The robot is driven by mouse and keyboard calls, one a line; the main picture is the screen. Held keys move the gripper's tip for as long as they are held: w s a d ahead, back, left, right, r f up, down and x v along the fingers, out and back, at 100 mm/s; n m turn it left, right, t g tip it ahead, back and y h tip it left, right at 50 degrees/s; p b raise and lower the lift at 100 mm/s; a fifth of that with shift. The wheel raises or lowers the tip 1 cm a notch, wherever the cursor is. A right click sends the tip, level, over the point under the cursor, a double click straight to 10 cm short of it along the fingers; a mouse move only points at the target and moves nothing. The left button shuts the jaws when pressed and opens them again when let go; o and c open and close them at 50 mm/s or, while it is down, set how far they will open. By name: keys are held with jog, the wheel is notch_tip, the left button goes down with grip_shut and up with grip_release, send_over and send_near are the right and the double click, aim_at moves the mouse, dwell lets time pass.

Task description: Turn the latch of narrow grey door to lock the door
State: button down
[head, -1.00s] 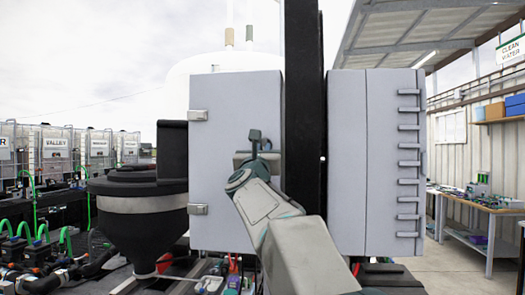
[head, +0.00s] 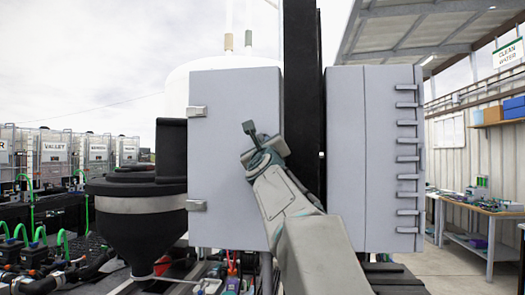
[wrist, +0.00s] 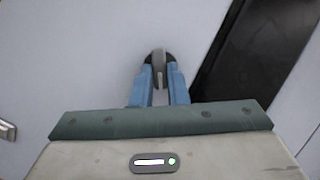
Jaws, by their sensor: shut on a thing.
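The narrow grey door (head: 218,160) is a tall flat panel left of the black post in the head view. It appears closed. In the wrist view the door's pale face (wrist: 70,60) fills most of the picture. A small grey latch (wrist: 158,78) stands out from it. My gripper (wrist: 159,66) is shut on the latch, with one blue finger on each side and dark tips against it. In the wrist view, the door's edge runs slanted. In the head view my gripper (head: 264,158) is in front of the door's right part, and my arm hides the latch.
A black post (head: 304,90) rises just right of the door. A second grey cabinet (head: 345,150) with several hinges stands beyond it. A black funnel-shaped vessel (head: 135,215) is close on the left. Door hinges (head: 197,205) show on the left edge.

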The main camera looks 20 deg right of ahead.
jog(key=n+y, duration=0.1)
jog(key=n, duration=0.1)
jog(key=n+y, duration=0.1)
jog(key=shift+s+d+r+n, duration=0.1)
jog(key=shift+d+r+n, duration=0.05)
jog(key=shift+n, duration=0.25)
jog(key=n, duration=0.1)
jog(key=n+y+p, duration=0.1)
jog(key=n, duration=0.2)
jog(key=shift+r+g+y+p, duration=0.25)
jog(key=shift+g+y+p, duration=0.05)
jog(key=shift+y+p, duration=0.1)
jog(key=n+p, duration=0.1)
jog(key=n, duration=0.1)
jog(key=n+g+y+p, duration=0.1)
jog(key=n, duration=0.1)
jog(key=shift+r+n+p, duration=0.2)
jog(key=shift+n+p, duration=0.1)
jog(key=shift+p, duration=0.1)
jog(key=shift+n+g+p, duration=0.5)
jog(key=shift+n+p, duration=0.1)
jog(key=shift+n, duration=0.2)
jog(key=shift+f, duration=0.1)
jog(key=c, duration=1.4)
grip_release()
jog(key=shift+c, duration=0.2)
jog(key=shift+s, duration=0.15)
